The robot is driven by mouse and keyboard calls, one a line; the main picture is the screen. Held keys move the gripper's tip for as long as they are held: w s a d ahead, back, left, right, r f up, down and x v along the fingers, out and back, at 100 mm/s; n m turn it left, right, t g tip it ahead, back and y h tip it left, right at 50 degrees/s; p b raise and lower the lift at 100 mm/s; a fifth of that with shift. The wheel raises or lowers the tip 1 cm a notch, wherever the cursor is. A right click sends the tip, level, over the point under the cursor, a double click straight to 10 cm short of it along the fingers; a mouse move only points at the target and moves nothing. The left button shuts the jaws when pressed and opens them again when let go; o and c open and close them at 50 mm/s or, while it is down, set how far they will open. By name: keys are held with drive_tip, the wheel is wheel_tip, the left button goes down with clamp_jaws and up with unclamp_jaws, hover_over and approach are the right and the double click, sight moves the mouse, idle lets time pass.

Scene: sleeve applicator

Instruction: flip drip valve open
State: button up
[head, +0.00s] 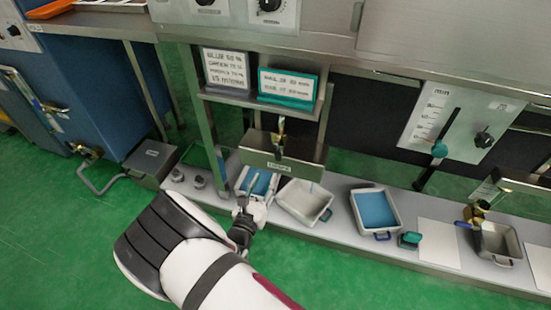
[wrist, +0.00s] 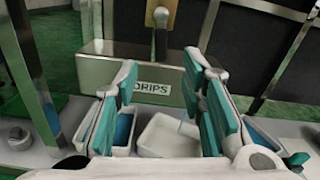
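The drip valve is a brass fitting (head: 281,127) above a metal box labelled DRIPS (head: 262,153). In the wrist view the valve (wrist: 160,14) has a grey lever hanging down in front of the box (wrist: 100,68). My gripper (head: 256,195) is low in front of the box, over the trays, apart from the valve. In the wrist view my gripper (wrist: 162,82) is open and empty, its teal-padded fingers spread wide, with the lever beyond and above the gap. A thin bluish line (wrist: 182,122) shows above the pale tray (wrist: 165,138); whether it is liquid is unclear.
A pale tray (head: 303,202) and a blue-filled tray (head: 376,212) stand on the low shelf right of my gripper. Metal posts flank the box. Two sign cards (head: 287,86) stand above it. A slider panel (head: 455,115) and another brass valve (head: 474,213) are at right.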

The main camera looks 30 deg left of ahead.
sight(277, 155)
drive_tip(key=b+x, duration=0.3)
drive_tip(key=x, duration=0.8)
drive_tip(key=shift+w, duration=0.2)
clamp_jaws()
